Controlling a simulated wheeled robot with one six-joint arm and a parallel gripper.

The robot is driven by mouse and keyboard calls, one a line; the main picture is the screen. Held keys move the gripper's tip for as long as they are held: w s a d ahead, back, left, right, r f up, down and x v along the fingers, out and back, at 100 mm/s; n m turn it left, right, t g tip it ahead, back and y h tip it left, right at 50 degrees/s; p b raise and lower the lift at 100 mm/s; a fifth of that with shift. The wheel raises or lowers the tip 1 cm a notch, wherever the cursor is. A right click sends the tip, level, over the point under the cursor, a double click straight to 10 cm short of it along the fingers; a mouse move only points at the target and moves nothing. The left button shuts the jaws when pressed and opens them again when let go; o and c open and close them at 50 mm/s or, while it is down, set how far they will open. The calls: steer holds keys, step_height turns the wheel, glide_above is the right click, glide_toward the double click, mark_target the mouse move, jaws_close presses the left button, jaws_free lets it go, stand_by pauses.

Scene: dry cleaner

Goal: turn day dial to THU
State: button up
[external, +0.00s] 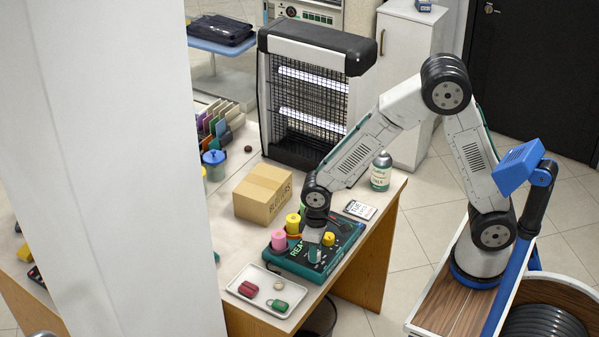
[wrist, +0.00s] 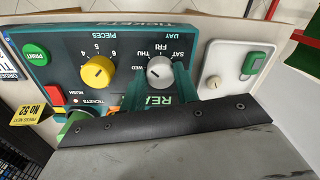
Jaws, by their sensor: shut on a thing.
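The dark teal ticket machine (external: 345,240) lies on the table; its panel (wrist: 70,50) looks upside down in the wrist view. The grey day dial (wrist: 160,70) has THU, FRI and SAT printed above it in the picture and WED to its left. Its pointer setting is not clear to me. My gripper (wrist: 158,86) has its teal fingers on either side of this dial, shut on it. In the external view my gripper (external: 314,254) is down at the machine's front and hides the dial. A yellow PIECES dial (wrist: 97,72) sits beside it.
A white tray (external: 243,297) with red and green items lies beside the machine. A pink spool (external: 278,240) and a yellow spool (external: 293,224) stand close by.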

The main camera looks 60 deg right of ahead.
steer(key=shift+w+r+m, duration=0.1)
steer(key=shift+m, duration=0.3)
steer(key=o, duration=1)
steer(key=shift+c, duration=0.2)
step_height(320, 180, up, 8)
steer(key=shift+d+f, duration=0.1)
steer(key=shift+f, duration=0.05)
